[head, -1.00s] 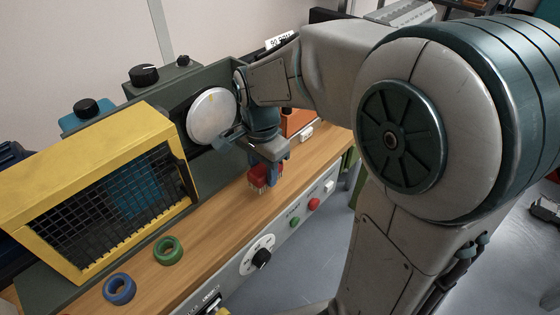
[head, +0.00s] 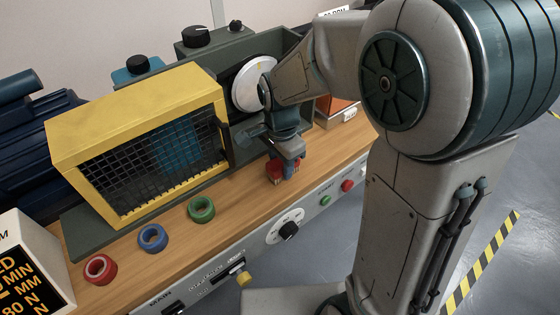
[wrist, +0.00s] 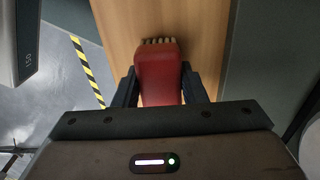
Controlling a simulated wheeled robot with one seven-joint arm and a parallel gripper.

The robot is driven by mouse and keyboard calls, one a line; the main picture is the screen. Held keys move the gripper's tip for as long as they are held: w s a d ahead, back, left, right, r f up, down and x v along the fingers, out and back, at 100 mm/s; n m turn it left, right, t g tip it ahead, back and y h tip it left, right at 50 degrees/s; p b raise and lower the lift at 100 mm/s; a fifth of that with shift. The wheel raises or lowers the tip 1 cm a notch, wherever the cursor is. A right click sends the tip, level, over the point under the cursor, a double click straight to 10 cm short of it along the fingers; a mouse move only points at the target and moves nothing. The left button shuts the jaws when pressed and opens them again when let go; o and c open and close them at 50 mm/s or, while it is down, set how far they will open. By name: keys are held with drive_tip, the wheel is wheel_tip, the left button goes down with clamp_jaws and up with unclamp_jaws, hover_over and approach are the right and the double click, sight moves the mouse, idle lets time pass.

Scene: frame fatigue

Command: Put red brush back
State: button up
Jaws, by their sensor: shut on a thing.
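The red brush (head: 276,171) is in my gripper (head: 288,165), low over the wooden bench top in front of the grey machine. In the wrist view the red brush (wrist: 158,75) sits between the two dark fingers of my gripper (wrist: 158,88), with its pale bristles pointing away from the palm. The gripper is shut on it. I cannot tell whether the bristles touch the wood. Three rings lie on the bench to the left: a green ring (head: 201,209), a blue ring (head: 153,238) and a red ring (head: 100,269).
A yellow mesh guard (head: 135,145) stands left of my gripper, with a white disc (head: 252,84) behind. An orange box (head: 337,108) is at the right back. A front panel carries a dial (head: 288,230) and buttons. A display box (head: 28,265) stands at the lower left.

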drive_tip(key=o, duration=1)
drive_tip(key=shift+f, duration=0.1)
